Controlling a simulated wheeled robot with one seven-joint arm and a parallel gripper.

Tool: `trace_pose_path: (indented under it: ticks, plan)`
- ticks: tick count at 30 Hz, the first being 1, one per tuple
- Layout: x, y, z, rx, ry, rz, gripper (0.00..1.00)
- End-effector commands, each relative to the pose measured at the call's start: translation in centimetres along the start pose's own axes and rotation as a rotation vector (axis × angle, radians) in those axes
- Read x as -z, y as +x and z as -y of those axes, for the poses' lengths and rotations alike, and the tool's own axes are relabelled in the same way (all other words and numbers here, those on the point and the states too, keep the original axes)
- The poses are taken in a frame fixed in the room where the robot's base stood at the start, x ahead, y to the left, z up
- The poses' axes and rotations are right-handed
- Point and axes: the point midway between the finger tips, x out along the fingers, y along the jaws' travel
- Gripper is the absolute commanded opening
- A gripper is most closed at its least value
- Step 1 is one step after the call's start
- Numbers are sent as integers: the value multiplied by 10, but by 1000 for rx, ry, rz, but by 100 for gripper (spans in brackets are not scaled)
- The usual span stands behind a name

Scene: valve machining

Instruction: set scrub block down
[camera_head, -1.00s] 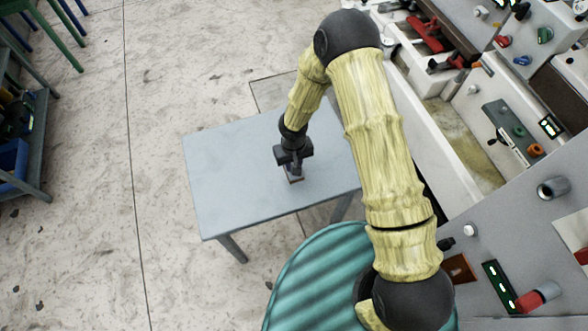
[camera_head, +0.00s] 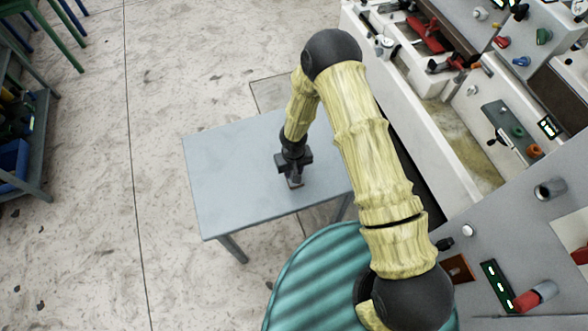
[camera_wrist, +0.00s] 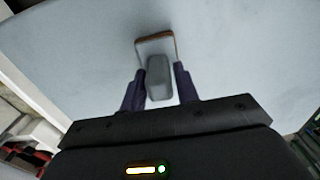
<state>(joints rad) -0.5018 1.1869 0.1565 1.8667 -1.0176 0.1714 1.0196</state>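The scrub block (camera_wrist: 155,44) has a thin brown edge, a pale top and a grey handle (camera_wrist: 159,78). In the wrist view it lies between and just beyond the fingertips of my gripper (camera_wrist: 160,72). The fingers are close on both sides of the handle and look shut on it. In the head view my gripper (camera_head: 294,177) points down over the grey-blue table (camera_head: 230,175), with a small part of the block (camera_head: 296,184) showing below it. I cannot tell whether the block touches the tabletop.
The tabletop around the block is clear. A machine with a white bed (camera_head: 405,95) and red parts stands to the right. A teal ribbed surface (camera_head: 315,280) is in front of the table. A shelf with a blue bin (camera_head: 12,165) stands at the far left.

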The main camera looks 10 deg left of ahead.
Motion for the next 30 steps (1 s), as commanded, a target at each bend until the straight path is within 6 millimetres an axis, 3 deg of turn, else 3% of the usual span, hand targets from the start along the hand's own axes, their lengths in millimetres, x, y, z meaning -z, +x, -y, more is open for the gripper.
trace_pose_path:
  ticks: [2, 11, 16, 30]
  plan:
    - [0, 0, 0, 0, 0, 0, 45]
    - [0, -1, 0, 0, 0, 0, 45]
    - [1, -11, 0, 1, 1, -2, 45]
    - [1, -90, -2, 1, 6, -4, 45]
